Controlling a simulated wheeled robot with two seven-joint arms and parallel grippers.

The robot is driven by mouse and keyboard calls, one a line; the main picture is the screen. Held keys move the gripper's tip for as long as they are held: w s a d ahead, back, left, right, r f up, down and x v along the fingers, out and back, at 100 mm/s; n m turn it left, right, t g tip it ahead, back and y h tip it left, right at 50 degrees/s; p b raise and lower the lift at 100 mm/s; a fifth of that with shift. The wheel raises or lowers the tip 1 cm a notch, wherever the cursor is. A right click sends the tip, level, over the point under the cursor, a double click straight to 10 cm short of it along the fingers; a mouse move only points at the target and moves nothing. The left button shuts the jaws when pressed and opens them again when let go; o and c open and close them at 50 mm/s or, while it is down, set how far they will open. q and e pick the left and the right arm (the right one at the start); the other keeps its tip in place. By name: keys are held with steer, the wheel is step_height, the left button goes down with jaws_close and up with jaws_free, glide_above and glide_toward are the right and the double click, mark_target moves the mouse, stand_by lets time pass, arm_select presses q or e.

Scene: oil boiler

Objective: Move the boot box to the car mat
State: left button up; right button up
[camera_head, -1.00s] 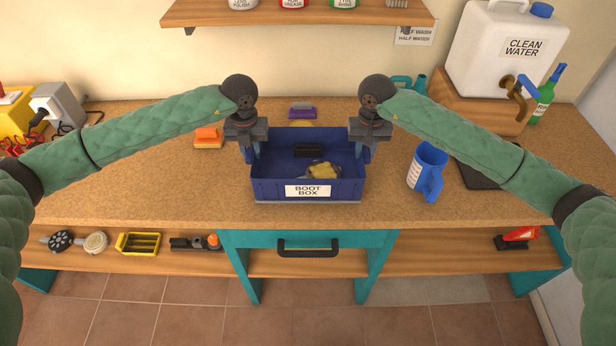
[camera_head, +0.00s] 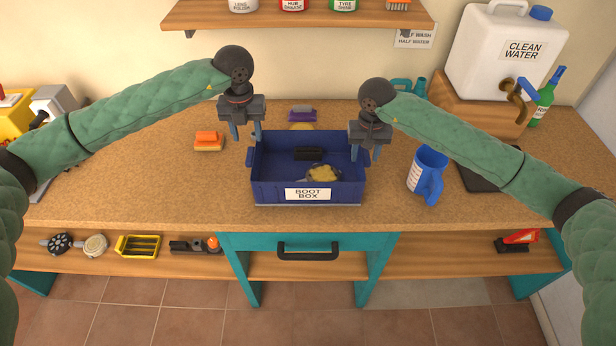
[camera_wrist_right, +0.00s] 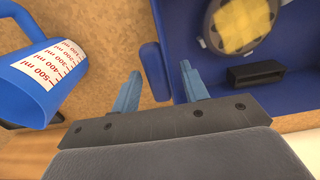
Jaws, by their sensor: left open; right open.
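The blue boot box (camera_head: 308,194) stands upright on the bench, with a black block and a round yellow-topped thing inside. It also shows in the right wrist view (camera_wrist_right: 190,60). My left gripper (camera_head: 242,136) is open and empty, above and beside the box's left end, clear of its left handle. My right gripper (camera_head: 367,156) is open at the box's right end. In the right wrist view its fingertips (camera_wrist_right: 160,88) are on either side of the box's handle (camera_wrist_right: 154,70), not closed on it. A dark flat mat (camera_head: 480,177), perhaps the car mat, lies at right, partly hidden by my right arm.
A blue measuring jug (camera_head: 427,172) stands between the box and the dark mat. An orange brush (camera_head: 208,141) lies left of the box, a purple one (camera_head: 301,114) behind it. A clean water container (camera_head: 505,50) stands at back right. The front left bench is clear.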

steer(key=shift+r, duration=0.15)
arm_select(q)
step_height(320, 180, up, 4)
steer(key=shift+r, duration=0.1)
arm_select(e)
step_height(320, 180, up, 12)
stand_by(0.4)
stand_by(0.4)
